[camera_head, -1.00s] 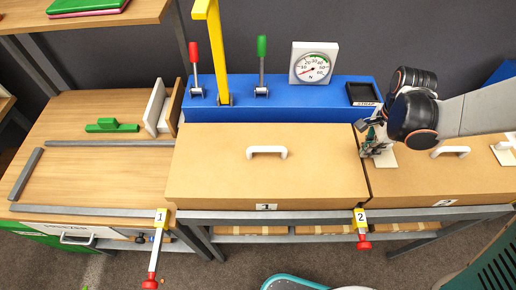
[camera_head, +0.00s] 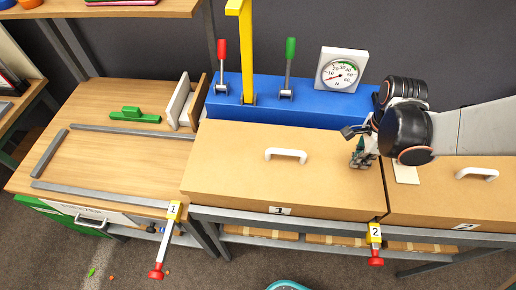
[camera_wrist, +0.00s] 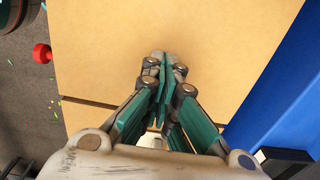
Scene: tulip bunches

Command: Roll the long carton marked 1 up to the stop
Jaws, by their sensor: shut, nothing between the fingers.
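The long carton marked 1 (camera_head: 235,160) is a tan box with a white handle on top and a "1" label on its front. It lies on a grey metal-framed stand, just right of the wooden table. My gripper (camera_head: 356,150) is over its right end, with the fingers together and empty. In the wrist view the shut fingertips (camera_wrist: 165,65) are over the top of carton 1 (camera_wrist: 230,30); I cannot tell whether they touch it. A grey bar (camera_head: 50,153) crosses the left table's far end and may be the stop.
A second carton (camera_head: 440,200) stands right behind carton 1's right end. A blue box (camera_head: 300,100) with levers and a gauge (camera_head: 342,70) runs behind. Grey rails edge the left table (camera_head: 110,165).

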